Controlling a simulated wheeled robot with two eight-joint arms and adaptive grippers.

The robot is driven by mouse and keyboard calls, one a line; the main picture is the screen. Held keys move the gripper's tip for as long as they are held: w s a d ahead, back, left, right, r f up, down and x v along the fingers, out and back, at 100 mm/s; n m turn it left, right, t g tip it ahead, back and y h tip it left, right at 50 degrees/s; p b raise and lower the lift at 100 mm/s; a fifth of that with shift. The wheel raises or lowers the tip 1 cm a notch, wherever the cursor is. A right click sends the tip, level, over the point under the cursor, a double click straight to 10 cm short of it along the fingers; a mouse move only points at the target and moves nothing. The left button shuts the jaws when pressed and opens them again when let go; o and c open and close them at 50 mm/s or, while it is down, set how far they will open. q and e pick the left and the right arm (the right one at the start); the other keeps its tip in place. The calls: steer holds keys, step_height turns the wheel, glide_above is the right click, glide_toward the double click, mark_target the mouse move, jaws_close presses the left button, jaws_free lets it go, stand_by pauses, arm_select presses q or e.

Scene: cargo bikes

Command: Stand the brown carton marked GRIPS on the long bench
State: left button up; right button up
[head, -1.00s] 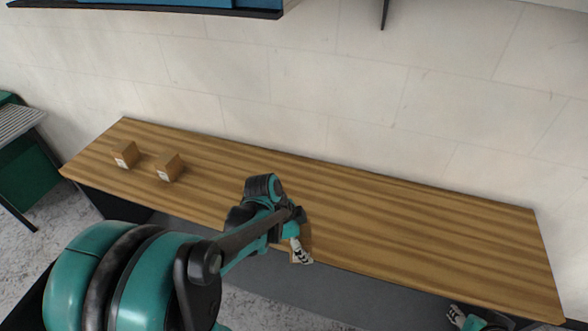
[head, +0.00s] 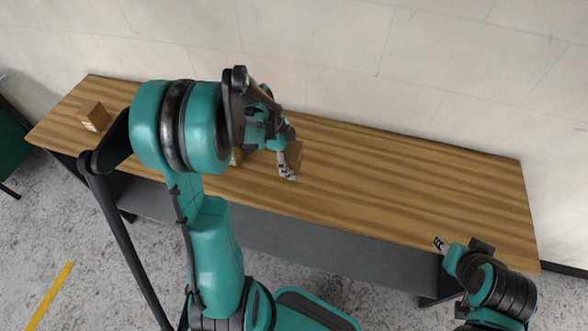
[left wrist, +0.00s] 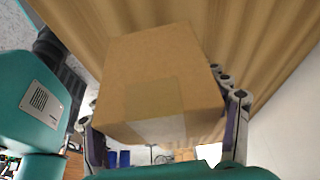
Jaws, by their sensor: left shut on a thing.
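A brown carton (head: 296,153) is held between the fingers of my left gripper (head: 287,165), over the middle part of the long wooden bench (head: 400,190). The head view does not show clearly whether it touches the top. In the left wrist view the carton (left wrist: 160,80) sits between the two fingers, with a strip of tape on its near face. No GRIPS marking can be read. My right gripper (head: 441,244) is at the bench's front edge on the right, apart from the carton; its jaw opening is unclear.
Another brown carton (head: 94,116) with a white label stands on the bench's left end. A further carton (head: 236,158) is mostly hidden behind my left arm. The bench top right of the held carton is clear. A pale wall (head: 450,60) runs behind the bench.

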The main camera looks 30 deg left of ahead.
arm_select(q)
step_height(320, 180, down, 4)
steer(key=shift+f+b, duration=0.1)
steer(key=shift+b, duration=0.55)
steer(key=o, duration=1.3)
